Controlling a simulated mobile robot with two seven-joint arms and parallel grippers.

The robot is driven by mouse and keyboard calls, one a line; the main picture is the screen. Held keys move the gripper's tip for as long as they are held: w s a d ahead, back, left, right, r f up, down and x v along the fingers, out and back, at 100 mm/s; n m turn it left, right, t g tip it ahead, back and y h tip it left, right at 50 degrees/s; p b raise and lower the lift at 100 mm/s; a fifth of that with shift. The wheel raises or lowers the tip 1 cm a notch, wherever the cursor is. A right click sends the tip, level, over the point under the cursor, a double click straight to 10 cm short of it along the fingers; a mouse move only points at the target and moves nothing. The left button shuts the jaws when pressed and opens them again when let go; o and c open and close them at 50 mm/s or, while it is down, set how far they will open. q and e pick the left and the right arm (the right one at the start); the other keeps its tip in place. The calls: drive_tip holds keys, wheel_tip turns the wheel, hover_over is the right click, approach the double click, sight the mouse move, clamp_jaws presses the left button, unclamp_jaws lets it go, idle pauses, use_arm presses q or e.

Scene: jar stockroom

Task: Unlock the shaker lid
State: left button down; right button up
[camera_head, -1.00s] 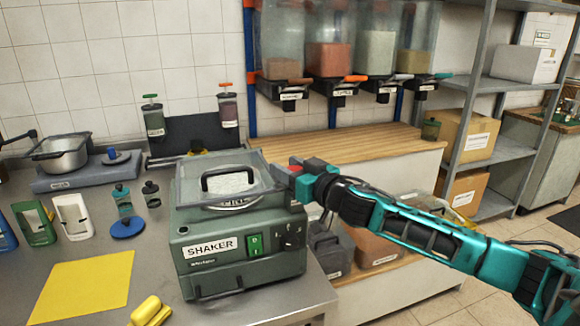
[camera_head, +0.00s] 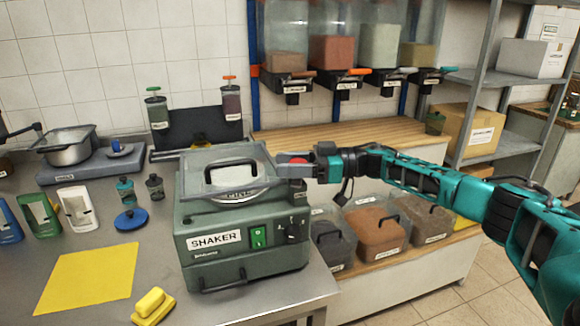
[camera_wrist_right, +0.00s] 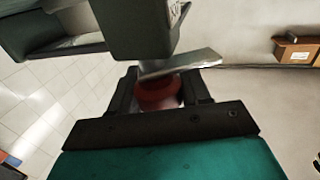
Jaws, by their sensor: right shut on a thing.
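The shaker (camera_head: 215,258) is a green box machine with a green switch and a black dial on its front. Its clear lid (camera_head: 258,190) with a black handle lies down over the top. My right gripper (camera_head: 303,170) is at the lid's right side, shut on a red knob (camera_head: 292,158). In the right wrist view the red knob (camera_wrist_right: 158,92) sits between the dark fingers (camera_wrist_right: 160,95), under a pale metal strip (camera_wrist_right: 180,65). The fingers partly hide the knob and its mount.
A yellow mat (camera_head: 88,280) and a yellow block (camera_head: 152,304) lie on the steel counter left of the shaker. Small bottles and holders stand behind them. Right of the shaker, lidded bins (camera_head: 378,232) sit on a low shelf. Hoppers (camera_head: 332,45) hang behind.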

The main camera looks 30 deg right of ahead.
drive_tip(key=n+g+b, duration=0.1)
drive_tip(key=g+b, duration=0.1)
drive_tip(key=n+g+y+b, duration=0.1)
drive_tip(key=g+b, duration=0.1)
drive_tip(key=n+g+y+b, duration=0.1)
drive_tip(key=n+g+b, duration=0.1)
drive_tip(key=shift+s+a+f, duration=0.15)
drive_tip(key=shift+s, duration=0.1)
drive_tip(key=shift+b, duration=0.3)
drive_tip(key=shift+n+g, duration=0.3)
drive_tip(key=shift+g, duration=0.2)
drive_tip(key=shift+s+g+b, duration=0.1)
drive_tip(key=shift+g+b, duration=0.2)
drive_tip(key=shift+b, duration=0.35)
drive_tip(key=shift+n, duration=0.3)
drive_tip(key=shift+g, duration=0.3)
drive_tip(key=o, duration=1)
drive_tip(key=shift+c, duration=0.2)
drive_tip(key=shift+r, duration=0.2)
